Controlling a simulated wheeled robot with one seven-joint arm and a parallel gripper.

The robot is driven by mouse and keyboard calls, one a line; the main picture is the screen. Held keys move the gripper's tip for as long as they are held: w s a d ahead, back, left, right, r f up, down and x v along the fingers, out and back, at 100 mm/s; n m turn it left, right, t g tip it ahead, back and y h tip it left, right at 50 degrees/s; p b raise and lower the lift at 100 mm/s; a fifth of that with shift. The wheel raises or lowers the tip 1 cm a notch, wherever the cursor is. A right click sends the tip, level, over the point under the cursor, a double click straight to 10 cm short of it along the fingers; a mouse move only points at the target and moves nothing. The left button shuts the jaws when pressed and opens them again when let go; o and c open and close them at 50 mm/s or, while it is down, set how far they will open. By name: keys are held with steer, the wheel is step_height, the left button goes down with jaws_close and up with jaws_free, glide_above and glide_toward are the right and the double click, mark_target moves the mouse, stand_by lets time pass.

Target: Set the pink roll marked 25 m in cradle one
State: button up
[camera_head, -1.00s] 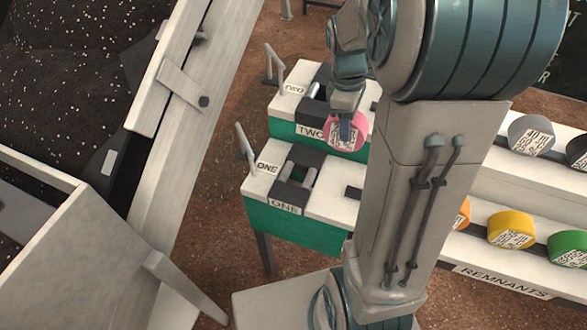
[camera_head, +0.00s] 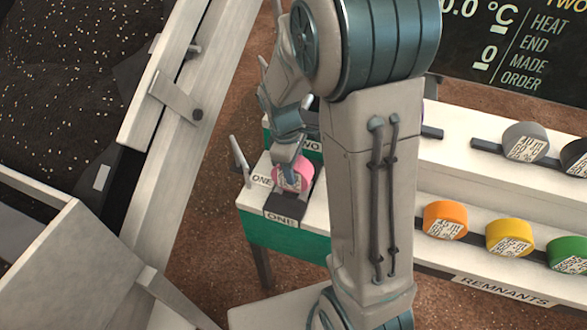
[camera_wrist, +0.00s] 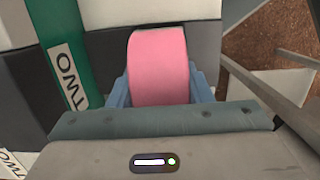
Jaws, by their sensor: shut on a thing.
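In the wrist view the pink roll (camera_wrist: 160,66) sits between the blue fingers of my gripper (camera_wrist: 161,90). Cradle one (camera_head: 286,207) is a dark block on a white-topped green stand. The roll is over or in its slot; I cannot tell whether it rests on the cradle.
Cradle two's stand (camera_head: 312,146) is just behind, mostly hidden by my arm. Orange (camera_head: 445,220), yellow (camera_head: 510,235) and green (camera_head: 570,250) rolls stand on the REMNANTS shelf at right. A grey roll (camera_head: 525,143) is on the upper shelf. An upright handle (camera_head: 239,160) stands left of cradle one.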

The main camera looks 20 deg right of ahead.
steer(key=shift+f, duration=0.5)
steer(key=shift+f, duration=0.1)
steer(key=o, duration=1)
steer(key=shift+o, duration=0.2)
step_height(320, 180, up, 12)
steer(key=a+p, duration=0.1)
steer(key=s+r+m+t+y, duration=0.1)
steer(key=s+r+m+t, duration=0.2)
steer(key=s+m, duration=0.8)
steer(key=shift+s+d+t, duration=0.3)
steer(key=shift+s, duration=1.1)
